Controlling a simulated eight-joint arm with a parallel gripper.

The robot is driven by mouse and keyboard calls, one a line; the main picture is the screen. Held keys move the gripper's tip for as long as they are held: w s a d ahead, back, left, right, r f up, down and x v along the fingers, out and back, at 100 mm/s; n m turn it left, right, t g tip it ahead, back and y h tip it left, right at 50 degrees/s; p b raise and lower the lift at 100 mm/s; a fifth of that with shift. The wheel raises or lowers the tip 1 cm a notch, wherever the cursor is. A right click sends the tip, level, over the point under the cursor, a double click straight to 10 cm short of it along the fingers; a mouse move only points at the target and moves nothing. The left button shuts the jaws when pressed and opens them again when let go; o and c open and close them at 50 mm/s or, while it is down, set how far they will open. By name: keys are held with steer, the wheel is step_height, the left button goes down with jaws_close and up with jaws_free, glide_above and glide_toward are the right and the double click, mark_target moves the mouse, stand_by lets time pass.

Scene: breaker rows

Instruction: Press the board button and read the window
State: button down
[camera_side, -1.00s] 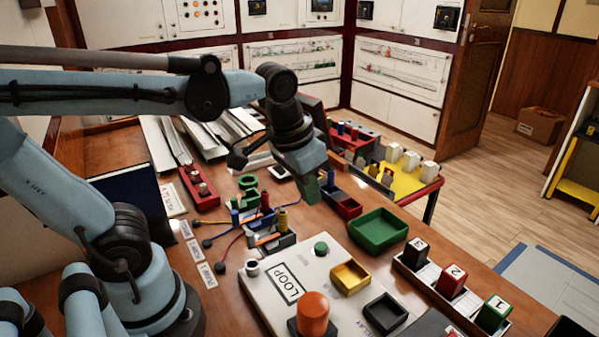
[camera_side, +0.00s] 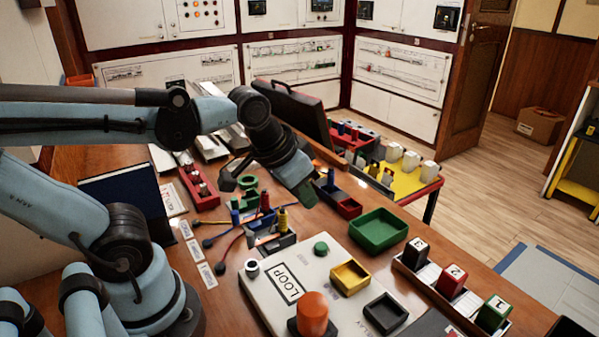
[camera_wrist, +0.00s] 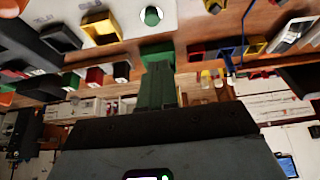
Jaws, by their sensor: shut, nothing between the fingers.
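The white board marked LOOP (camera_side: 268,310) lies on the wooden table in the side view. It bears a green round button (camera_side: 321,248), a larger orange dome (camera_side: 312,312) and a small black-and-white round fitting (camera_side: 252,267). The green button also shows at the top of the wrist view (camera_wrist: 151,15). My gripper (camera_side: 308,203) is shut and empty, its green fingers pointing down, above the table and beyond the board's far edge, apart from the button. In the wrist view the shut fingers (camera_wrist: 158,85) point up toward the button. I cannot make out a readout window.
A yellow tray (camera_side: 350,278) and a black tray (camera_side: 386,315) sit on the board. A green tray (camera_side: 378,231) stands right of my gripper. A rack of numbered blocks (camera_side: 452,281) is at the right. Pegs and cables (camera_side: 262,228) crowd the table left of my gripper.

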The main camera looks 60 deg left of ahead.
steer(key=shift+a+f+t, duration=0.3)
steer(key=shift+f+t, duration=0.3)
steer(key=shift+t, duration=0.3)
stand_by(0.8)
